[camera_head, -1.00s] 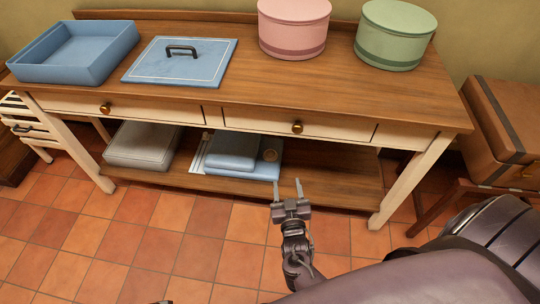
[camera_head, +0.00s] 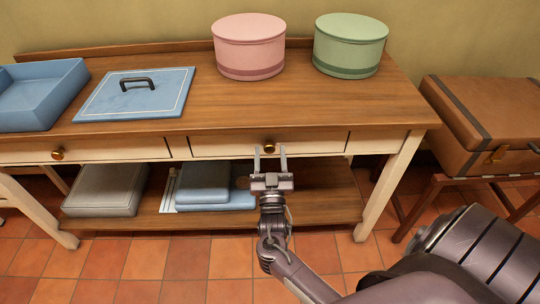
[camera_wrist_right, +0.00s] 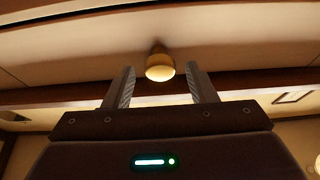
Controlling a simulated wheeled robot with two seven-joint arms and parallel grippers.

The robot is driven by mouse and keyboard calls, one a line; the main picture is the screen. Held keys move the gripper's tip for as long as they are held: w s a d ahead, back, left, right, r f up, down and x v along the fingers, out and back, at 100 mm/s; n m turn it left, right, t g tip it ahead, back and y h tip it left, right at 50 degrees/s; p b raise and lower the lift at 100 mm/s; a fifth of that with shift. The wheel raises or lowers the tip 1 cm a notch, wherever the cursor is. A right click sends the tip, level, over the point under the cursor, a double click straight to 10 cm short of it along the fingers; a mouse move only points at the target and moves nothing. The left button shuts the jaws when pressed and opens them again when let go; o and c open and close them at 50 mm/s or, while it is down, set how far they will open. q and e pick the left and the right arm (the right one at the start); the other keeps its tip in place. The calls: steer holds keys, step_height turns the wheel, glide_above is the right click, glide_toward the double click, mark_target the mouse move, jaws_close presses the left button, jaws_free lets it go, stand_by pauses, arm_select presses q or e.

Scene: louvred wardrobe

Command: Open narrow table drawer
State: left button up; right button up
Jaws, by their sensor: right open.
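The narrow wooden table (camera_head: 200,112) has two cream drawers side by side. The right drawer (camera_head: 225,145) is closed and has a round brass knob (camera_head: 269,147). The left drawer (camera_head: 110,150) is closed too, with its own brass knob (camera_head: 57,154). My right gripper (camera_head: 270,152) is open and empty, just in front of the right drawer, its fingertips on either side of the knob in the head view. In the right wrist view the knob (camera_wrist_right: 160,67) shows between and just beyond the fingertips (camera_wrist_right: 160,82); contact is not visible. My left gripper is not in view.
On the tabletop are a blue tray (camera_head: 40,98), a blue lid (camera_head: 134,95), a pink round box (camera_head: 249,47) and a green round box (camera_head: 350,46). A brown suitcase (camera_head: 490,120) stands at right.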

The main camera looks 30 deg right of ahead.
jaws_close()
stand_by(0.4)
